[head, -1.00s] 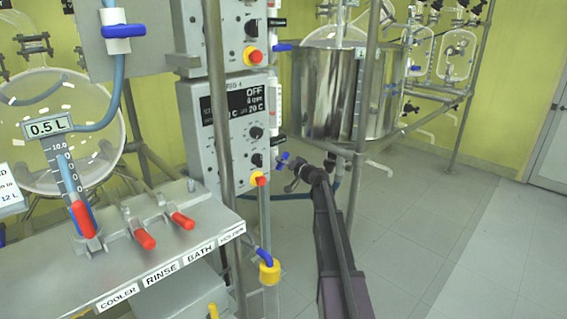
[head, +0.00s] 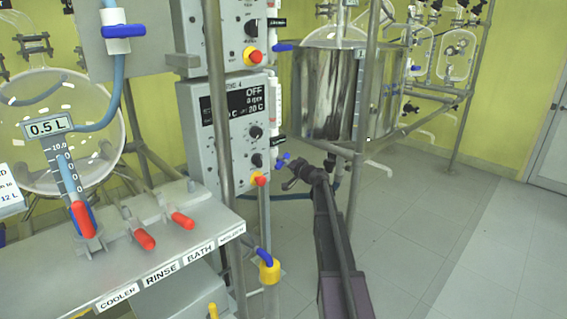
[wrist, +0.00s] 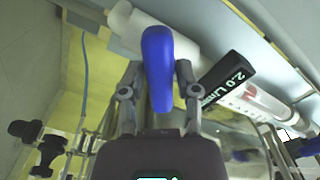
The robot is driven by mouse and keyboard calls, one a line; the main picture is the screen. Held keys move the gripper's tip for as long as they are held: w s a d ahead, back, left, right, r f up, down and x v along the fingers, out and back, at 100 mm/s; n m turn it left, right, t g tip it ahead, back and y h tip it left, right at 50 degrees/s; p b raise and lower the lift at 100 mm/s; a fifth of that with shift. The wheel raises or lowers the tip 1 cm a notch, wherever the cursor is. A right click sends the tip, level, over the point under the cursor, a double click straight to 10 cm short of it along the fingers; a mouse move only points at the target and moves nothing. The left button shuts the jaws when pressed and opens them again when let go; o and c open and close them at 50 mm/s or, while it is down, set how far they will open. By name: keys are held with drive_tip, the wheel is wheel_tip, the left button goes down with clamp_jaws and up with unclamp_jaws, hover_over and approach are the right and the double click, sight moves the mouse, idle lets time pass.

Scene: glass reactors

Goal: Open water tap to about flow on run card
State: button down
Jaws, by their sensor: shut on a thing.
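The blue tap handle (wrist: 158,60) sits on a white pipe fitting (wrist: 125,22) in the wrist view. My gripper (wrist: 159,72) has one finger on each side of the handle and is shut on it. In the head view the blue handle (head: 283,159) shows small beside the lower control box, with my gripper (head: 289,174) at it from the right. A black label (wrist: 229,77) reading "2.0 L/min", partly cut off by my finger, lies beside a clear flow tube (wrist: 262,103) with red marks. I cannot read the tube's level.
The lower control box (head: 203,140) reads OFF and stands left of the handle. A steel vessel (head: 325,95) and an upright pole (head: 362,120) stand close to my arm. A bench (head: 160,262) with red-handled taps is at left. The floor at right is clear.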

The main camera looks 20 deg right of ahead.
drive_tip(key=shift+w, duration=0.1)
drive_tip(key=shift+c, duration=2.4)
unclamp_jaws()
drive_tip(key=v, duration=1.2)
